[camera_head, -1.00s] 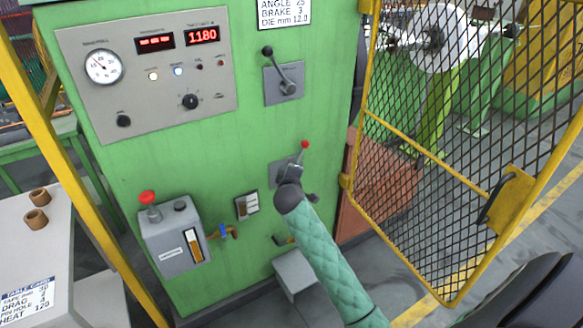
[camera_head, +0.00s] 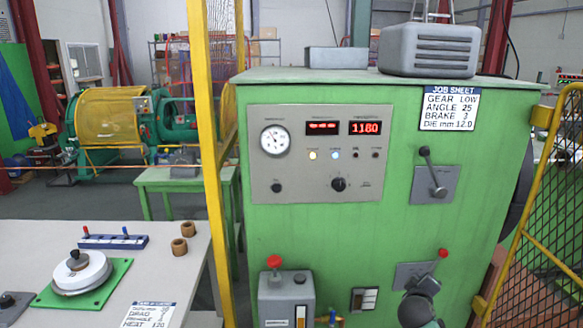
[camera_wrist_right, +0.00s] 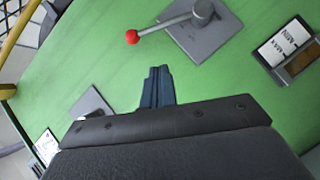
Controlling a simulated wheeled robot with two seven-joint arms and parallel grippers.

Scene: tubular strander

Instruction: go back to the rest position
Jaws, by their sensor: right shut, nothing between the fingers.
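My right gripper (camera_wrist_right: 158,85) is shut and empty in the right wrist view, its dark fingertips in front of the green cabinet face. A lever with a red ball (camera_wrist_right: 132,37) on a grey plate (camera_wrist_right: 205,38) is just beyond the fingers, with a visible gap. In the head view my right arm enters at the bottom right, in front of the same red-knobbed lever (camera_head: 442,254); its fingers are hidden there. My left gripper is in neither view.
The green cabinet (camera_head: 310,225) carries a control panel (camera_head: 318,152), an upper lever (camera_head: 433,175) and a job sheet (camera_head: 449,108). A yellow mesh gate (camera_head: 545,215) stands at right, a yellow post (camera_head: 213,160) at left. A table (camera_head: 185,215) holds a white disc (camera_head: 82,272).

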